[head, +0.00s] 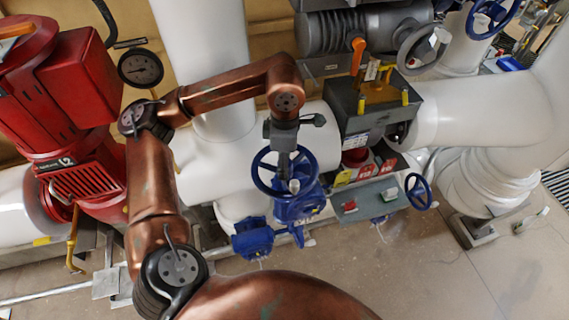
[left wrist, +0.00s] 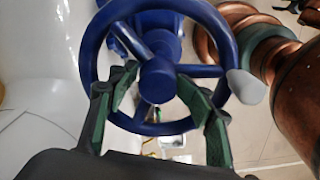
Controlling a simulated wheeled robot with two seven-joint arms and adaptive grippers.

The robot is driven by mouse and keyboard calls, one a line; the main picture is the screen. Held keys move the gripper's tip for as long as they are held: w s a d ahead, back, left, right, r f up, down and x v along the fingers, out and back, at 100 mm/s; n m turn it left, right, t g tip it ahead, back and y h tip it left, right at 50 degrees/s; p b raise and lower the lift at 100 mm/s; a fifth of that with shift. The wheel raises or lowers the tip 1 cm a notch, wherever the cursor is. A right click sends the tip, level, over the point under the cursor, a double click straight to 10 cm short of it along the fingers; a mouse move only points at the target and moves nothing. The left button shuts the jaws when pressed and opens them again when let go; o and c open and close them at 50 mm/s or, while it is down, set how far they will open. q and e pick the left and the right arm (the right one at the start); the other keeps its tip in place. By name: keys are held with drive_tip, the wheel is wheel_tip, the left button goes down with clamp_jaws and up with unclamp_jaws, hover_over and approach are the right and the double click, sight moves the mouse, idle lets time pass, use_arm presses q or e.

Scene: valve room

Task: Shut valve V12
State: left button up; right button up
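A blue handwheel (head: 254,172) with spokes and a pale knob (head: 295,186) sits on a blue valve body (head: 298,207) in the middle of the head view. I cannot read a V12 tag on it. My left gripper (head: 285,150) is over this wheel. In the left wrist view, the wheel (left wrist: 89,62) fills the upper middle and its knob (left wrist: 246,86) is at the right. My left gripper (left wrist: 157,76) is open, its green-padded fingers apart on either side of the hub. I cannot tell whether they touch the spokes. My right gripper is not in view.
Another blue handwheel (head: 418,191) is beside a grey box (head: 370,200) on the right. A grey handwheel (head: 424,48) and another blue one (head: 490,15) are at upper right. White pipes surround the valve; floor (head: 430,270) is open at lower right.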

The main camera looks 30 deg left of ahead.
use_arm(q)
drive_tip(key=shift+o, duration=0.6)
drive_tip(key=shift+w+a+f, duration=0.1)
drive_tip(key=shift+f, duration=0.15)
drive_tip(key=shift+r, duration=0.1)
drive_tip(key=shift+r, duration=0.2)
wheel_tip(320, 180, up, 7)
drive_tip(key=p, duration=0.4)
drive_tip(key=shift+f, duration=0.3)
wheel_tip(320, 180, up, 6)
drive_tip(key=p, duration=0.4)
